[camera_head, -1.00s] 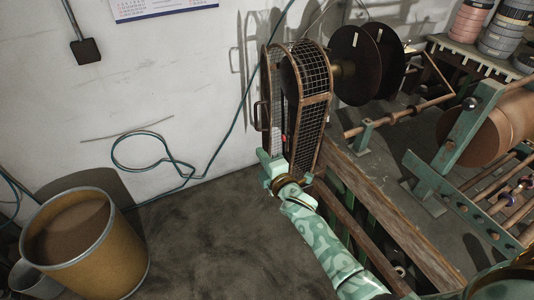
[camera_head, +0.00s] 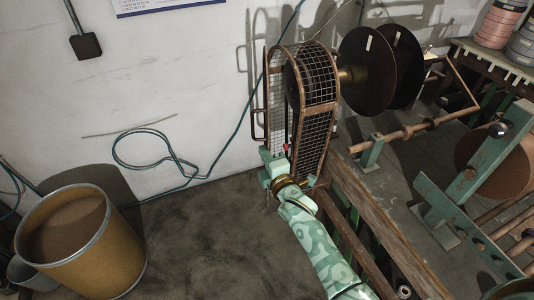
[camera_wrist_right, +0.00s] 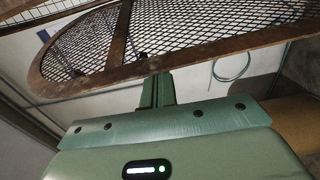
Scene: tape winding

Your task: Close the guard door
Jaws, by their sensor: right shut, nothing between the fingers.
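The guard (camera_head: 318,95) is a tall brown-framed wire-mesh cover by the wall. Its mesh door (camera_head: 277,85), with a rusty frame and a handle (camera_head: 258,122) on its left, stands ajar on the wall side. My right gripper (camera_head: 268,156) is low by the door's bottom end. In the right wrist view, my right gripper's fingers (camera_wrist_right: 157,90) are shut and empty, close to the brown frame (camera_wrist_right: 150,66) of the mesh. I cannot tell whether they touch it. My left gripper is in neither view.
A brown drum (camera_head: 120,250) stands at the lower left. A teal cable (camera_head: 150,163) hangs along the wall. Dark reels (camera_head: 367,72) and the green machine frame (camera_head: 450,200) are right of the guard. The floor (camera_head: 200,240) between the drum and my arm is clear.

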